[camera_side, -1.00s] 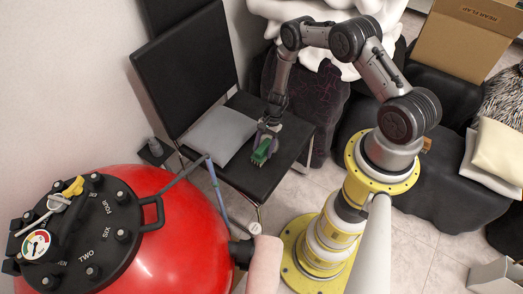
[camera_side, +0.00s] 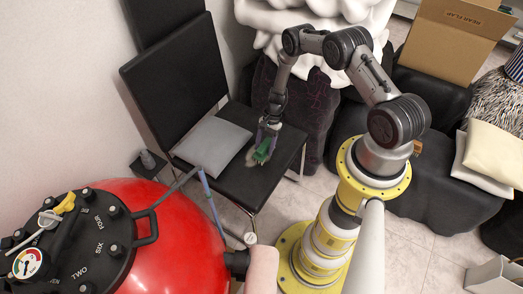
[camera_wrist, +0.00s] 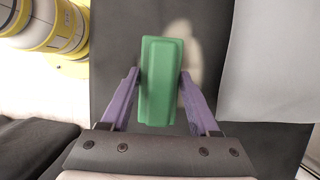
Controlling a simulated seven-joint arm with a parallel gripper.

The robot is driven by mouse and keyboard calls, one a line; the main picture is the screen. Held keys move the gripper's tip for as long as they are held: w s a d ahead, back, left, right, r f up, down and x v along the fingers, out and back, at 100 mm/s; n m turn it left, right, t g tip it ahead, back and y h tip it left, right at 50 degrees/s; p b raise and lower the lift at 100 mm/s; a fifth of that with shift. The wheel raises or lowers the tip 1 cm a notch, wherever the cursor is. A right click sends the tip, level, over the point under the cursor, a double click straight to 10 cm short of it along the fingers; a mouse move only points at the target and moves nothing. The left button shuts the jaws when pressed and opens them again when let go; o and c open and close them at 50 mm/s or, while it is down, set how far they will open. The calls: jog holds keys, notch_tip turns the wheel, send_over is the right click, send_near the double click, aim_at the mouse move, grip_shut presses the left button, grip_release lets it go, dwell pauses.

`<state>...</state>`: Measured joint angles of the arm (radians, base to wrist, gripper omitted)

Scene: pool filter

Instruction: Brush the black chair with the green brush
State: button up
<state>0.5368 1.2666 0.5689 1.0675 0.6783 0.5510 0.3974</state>
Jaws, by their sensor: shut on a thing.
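The black chair (camera_side: 261,189) stands against the wall, with a grey cushion (camera_side: 212,141) on the left part of its seat. My gripper (camera_side: 266,141) points down over the seat, right of the cushion. Its purple fingers are shut on the green brush (camera_side: 262,150); in the wrist view, the green brush (camera_wrist: 160,80) sits between the fingers of my gripper (camera_wrist: 160,85). The brush is at or just above the seat; I cannot tell if its bristles touch. A pale patch (camera_wrist: 188,48) on the seat shows beside the brush, partly hidden by it.
A red pool filter (camera_side: 178,240) with a black lid stands in front of the chair at lower left. A black-covered bench (camera_side: 435,180) with pillows (camera_side: 494,152) is at right. A cardboard box (camera_side: 452,38) is at the back right.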

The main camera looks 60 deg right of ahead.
aim_at(266, 139)
jog(key=shift+d+f, duration=0.15)
jog(key=shift+d, duration=1.85)
jog(key=shift+w, duration=0.2)
jog(key=shift+c, duration=0.6)
jog(key=shift+w, duration=0.7)
jog(key=shift+a+r, duration=0.15)
jog(key=shift+a, duration=0.7)
jog(key=shift+a+r, duration=0.1)
jog(key=shift+a, duration=0.75)
jog(key=shift+w+a+f, duration=0.1)
jog(key=shift+a+f, duration=0.05)
jog(key=shift+a, duration=1.5)
jog(key=shift+s+a+f, duration=0.15)
jog(key=shift+a, duration=0.85)
jog(key=shift+s+a+f, duration=0.1)
jog(key=shift+a+f, duration=0.05)
jog(key=shift+a, duration=0.85)
jog(key=shift+s+a+r, duration=0.1)
jog(key=shift+a, duration=1.4)
jog(key=shift+w+r, duration=0.15)
jog(key=shift+w, duration=0.9)
jog(key=shift+w+d, duration=0.15)
jog(key=shift+d, duration=6.7)
jog(key=shift+f, duration=0.2)
